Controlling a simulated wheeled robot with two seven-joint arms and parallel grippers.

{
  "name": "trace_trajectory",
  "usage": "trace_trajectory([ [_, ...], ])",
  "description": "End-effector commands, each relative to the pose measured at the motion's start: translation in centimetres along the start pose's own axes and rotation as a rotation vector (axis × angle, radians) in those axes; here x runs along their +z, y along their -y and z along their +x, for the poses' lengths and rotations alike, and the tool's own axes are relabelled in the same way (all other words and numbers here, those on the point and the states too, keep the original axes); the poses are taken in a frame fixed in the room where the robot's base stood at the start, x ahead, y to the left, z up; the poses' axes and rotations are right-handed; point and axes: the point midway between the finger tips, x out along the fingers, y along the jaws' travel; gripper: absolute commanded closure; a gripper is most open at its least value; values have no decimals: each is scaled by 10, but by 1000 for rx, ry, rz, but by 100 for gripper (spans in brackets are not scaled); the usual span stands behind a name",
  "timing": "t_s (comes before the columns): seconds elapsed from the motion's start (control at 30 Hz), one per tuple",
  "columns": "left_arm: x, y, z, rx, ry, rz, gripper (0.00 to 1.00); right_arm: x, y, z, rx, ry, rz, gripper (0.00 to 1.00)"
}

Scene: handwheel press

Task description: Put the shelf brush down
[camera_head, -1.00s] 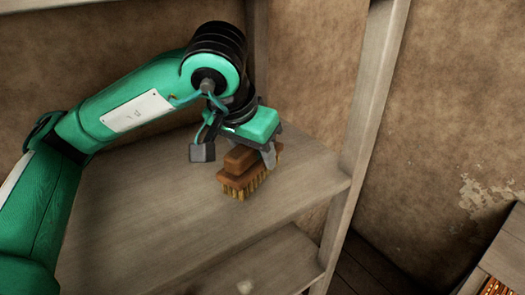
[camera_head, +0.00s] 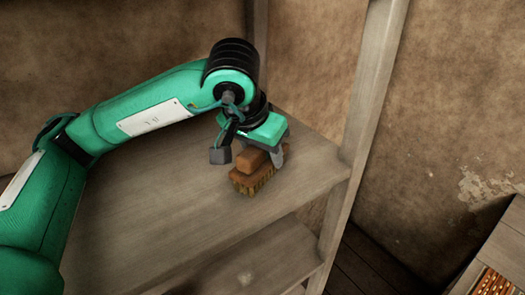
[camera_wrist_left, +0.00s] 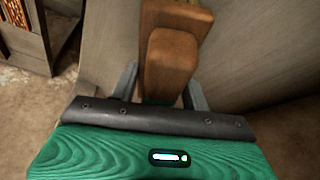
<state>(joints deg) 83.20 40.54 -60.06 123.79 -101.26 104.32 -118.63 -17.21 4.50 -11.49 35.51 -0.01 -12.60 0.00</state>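The shelf brush (camera_head: 255,172), a brown wooden block with a raised handle and tan bristles, is at the right part of the wooden shelf board (camera_head: 150,225). Its bristles point down at the board, and I cannot tell whether they touch it. My left gripper (camera_head: 273,154) is at the brush's far right end, with its fingers around the wooden handle. In the left wrist view the brush (camera_wrist_left: 172,60) sits between the two grey fingers, and its bristles are hidden. My right gripper is not in view.
A wooden shelf post (camera_head: 368,115) rises close to the right of the gripper. A lower shelf board (camera_head: 270,262) lies below. The upper board is clear left of and in front of the brush. A crate-like wooden unit (camera_head: 505,245) stands at the lower right.

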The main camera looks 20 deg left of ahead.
Motion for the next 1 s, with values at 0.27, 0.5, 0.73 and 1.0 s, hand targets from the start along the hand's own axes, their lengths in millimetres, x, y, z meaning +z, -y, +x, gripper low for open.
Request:
trace_trajectory([
  [0.27, 0, 0, 0, 0, 0, 0, 31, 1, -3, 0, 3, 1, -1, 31],
  [0.5, -2, 0, -4, 0, 1, 0, 31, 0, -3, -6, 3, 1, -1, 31],
  [0.73, -4, 0, -48, -1, -4, 0, 31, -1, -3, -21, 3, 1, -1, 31],
  [1.0, 52, 1, -73, -1, -4, 1, 31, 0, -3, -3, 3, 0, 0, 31],
])
